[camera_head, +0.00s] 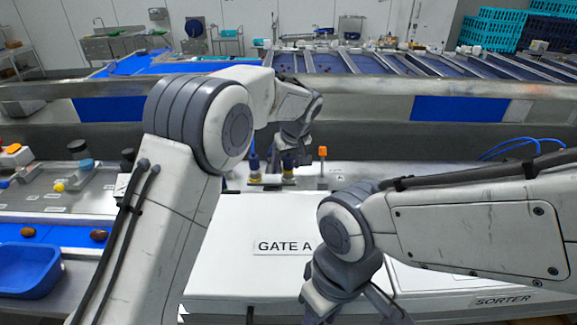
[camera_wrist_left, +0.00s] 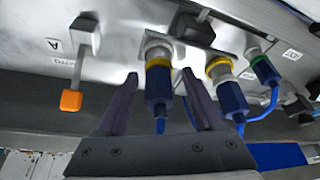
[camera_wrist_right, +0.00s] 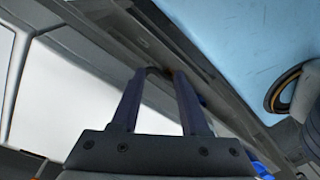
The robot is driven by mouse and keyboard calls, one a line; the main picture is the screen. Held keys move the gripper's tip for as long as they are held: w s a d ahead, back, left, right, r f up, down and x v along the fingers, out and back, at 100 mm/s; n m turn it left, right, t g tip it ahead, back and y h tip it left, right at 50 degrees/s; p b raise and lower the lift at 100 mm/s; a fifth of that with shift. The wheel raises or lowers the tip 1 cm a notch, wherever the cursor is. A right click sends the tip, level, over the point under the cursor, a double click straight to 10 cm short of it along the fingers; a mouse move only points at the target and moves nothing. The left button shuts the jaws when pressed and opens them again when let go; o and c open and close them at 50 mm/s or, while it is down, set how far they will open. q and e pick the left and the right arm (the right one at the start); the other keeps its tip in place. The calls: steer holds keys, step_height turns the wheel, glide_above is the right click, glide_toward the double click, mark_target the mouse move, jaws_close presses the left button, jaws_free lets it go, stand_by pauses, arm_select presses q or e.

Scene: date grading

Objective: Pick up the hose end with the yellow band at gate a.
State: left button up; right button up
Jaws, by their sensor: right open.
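In the left wrist view a blue hose end (camera_wrist_left: 158,88) with a yellow band is seated on a metal fitting, between the fingers of my open left gripper (camera_wrist_left: 160,76). I cannot tell whether the fingers touch it. A second blue hose end (camera_wrist_left: 232,98) with a yellow band is beside it, and another with a green band (camera_wrist_left: 264,72) is farther right. In the head view my left gripper (camera_head: 291,152) is above the fittings behind the white box with the GATE A label (camera_head: 284,247). My right gripper (camera_head: 352,303) is open and empty in front of that box.
An orange-tipped lever (camera_head: 323,153) stands right of the fittings and also shows in the left wrist view (camera_wrist_left: 70,101). Blue hoses (camera_head: 525,146) loop at the right. A blue tray (camera_head: 28,272) is at the left. A metal rail (camera_head: 380,88) runs across behind.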

arm_select(q)
jaws_close()
steer(key=shift+r, duration=0.1)
